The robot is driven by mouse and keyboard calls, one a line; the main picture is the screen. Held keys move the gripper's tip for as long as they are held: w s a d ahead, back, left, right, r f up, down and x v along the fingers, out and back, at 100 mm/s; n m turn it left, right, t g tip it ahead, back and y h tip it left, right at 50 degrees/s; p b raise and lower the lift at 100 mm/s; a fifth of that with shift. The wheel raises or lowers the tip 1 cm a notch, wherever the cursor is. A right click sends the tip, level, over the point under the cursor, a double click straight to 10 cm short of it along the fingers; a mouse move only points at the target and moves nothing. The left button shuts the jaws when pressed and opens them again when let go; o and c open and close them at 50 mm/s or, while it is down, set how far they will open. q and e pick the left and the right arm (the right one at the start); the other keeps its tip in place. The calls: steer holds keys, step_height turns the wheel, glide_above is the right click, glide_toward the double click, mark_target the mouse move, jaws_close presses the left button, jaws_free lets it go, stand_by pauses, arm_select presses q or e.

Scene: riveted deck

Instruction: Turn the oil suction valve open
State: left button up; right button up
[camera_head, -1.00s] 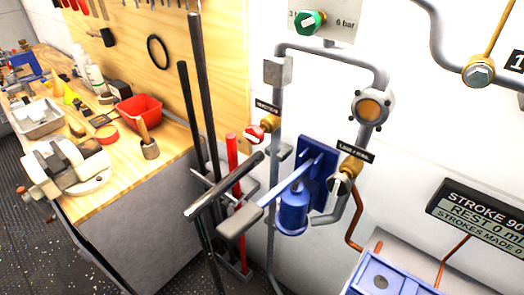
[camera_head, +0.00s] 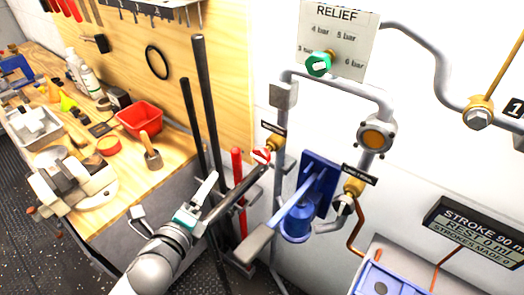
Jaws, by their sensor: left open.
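A small valve with a red and white handle (camera_head: 262,155) and a brass body sits on the pipe left of the blue pump, below a small dark label too blurred to read. A second brass valve with a pale handle (camera_head: 346,199) sits on the right pipe beside another label I cannot read for sure. I cannot tell from the labels which is the oil suction valve. My left gripper (camera_head: 175,193) is open and empty at lower left, in front of the bench side and well apart from both valves. My right gripper is out of view.
A dark bar (camera_head: 236,192) slants between my left gripper and the red-handled valve. The blue pump (camera_head: 297,222) has a lever with a grey end (camera_head: 255,243) sticking out. Tall dark bars (camera_head: 207,110) stand left of the pipes. A green relief knob (camera_head: 318,64) is above.

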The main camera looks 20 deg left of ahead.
mark_target(257, 157)
arm_select(q)
steer(key=w+d+m+h, duration=0.2)
steer(key=w+d+m, duration=0.1)
steer(key=w+m, duration=0.1)
steer(key=w+d+r+m+t+h+p, duration=0.1)
steer(key=w+d+m+h, duration=0.1)
steer(key=w+m, duration=0.3)
steer(key=w+d+r+m+h+p, duration=0.1)
steer(key=w+d+m+h, duration=0.2)
steer(key=m, duration=0.3)
steer(key=shift+w+d+t, duration=0.4)
steer(key=shift+w+d, duration=0.25)
steer(key=shift+w, duration=0.25)
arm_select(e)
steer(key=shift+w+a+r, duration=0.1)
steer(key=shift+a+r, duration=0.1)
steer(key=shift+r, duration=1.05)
arm_select(q)
steer(key=c, duration=1.4)
